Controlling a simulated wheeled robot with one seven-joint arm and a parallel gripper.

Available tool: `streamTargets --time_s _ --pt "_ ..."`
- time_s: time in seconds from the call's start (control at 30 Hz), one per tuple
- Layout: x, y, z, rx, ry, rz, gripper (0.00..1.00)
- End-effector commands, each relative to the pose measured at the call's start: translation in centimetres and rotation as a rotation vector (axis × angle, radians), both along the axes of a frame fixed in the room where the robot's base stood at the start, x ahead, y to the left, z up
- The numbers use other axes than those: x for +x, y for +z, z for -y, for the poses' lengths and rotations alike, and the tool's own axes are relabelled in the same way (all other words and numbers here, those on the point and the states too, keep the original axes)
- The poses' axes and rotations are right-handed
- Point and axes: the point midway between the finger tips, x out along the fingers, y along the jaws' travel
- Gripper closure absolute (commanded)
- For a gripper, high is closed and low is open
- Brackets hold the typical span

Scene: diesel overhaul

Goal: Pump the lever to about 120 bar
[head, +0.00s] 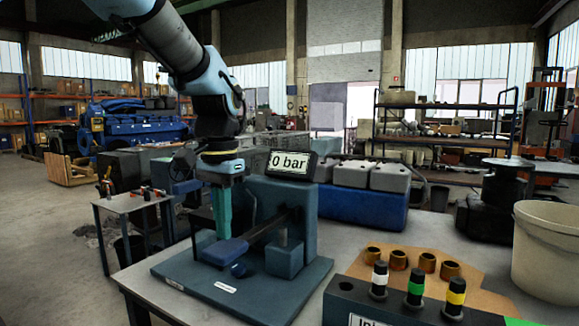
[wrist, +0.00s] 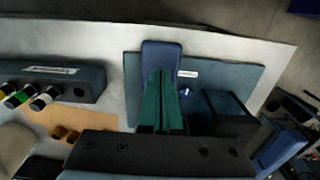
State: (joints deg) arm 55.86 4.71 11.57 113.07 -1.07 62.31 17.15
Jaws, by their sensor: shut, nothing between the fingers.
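The test pump stands on a blue-grey base plate (head: 180,270) on the table. Its display (head: 291,165) reads "0 bar". The lever ends in a flat blue handle (head: 225,252), low over the front left of the plate; a dark bar runs from it back to the pump body (head: 284,255). My gripper (head: 223,236) points down with its green fingers shut and empty, the tips right over the handle. In the wrist view the fingertips (wrist: 160,72) overlap the handle (wrist: 162,52). I cannot tell whether they touch it.
At the front right, a dark block (head: 385,305) holds injectors with white, green and yellow bands. Brass-coloured cups (head: 398,260) stand on a brown mat (head: 460,262). A pale bucket (head: 545,250) is at the right edge. A blue crate (head: 370,208) with grey containers stands behind the pump.

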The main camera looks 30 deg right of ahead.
Motion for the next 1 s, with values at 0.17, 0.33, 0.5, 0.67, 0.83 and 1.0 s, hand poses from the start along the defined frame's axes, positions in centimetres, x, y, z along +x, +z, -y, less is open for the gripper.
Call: streamTargets --time_s 0.17,0.33,0.5,0.67,0.83,1.0 --pt "0.0 0.0 0.0 0.000 0.000 0.000 1.00" --pt "0.0 0.0 0.0 0.000 0.000 0.000 1.00" --pt "0.0 0.0 0.0 0.000 0.000 0.000 1.00" --pt "0.0 -0.5 0.0 0.001 0.000 0.000 1.00" --pt "0.1 -1.8 0.1 0.001 0.001 0.000 1.00" --pt "0.1 -2.9 0.1 0.001 0.001 0.000 1.00"
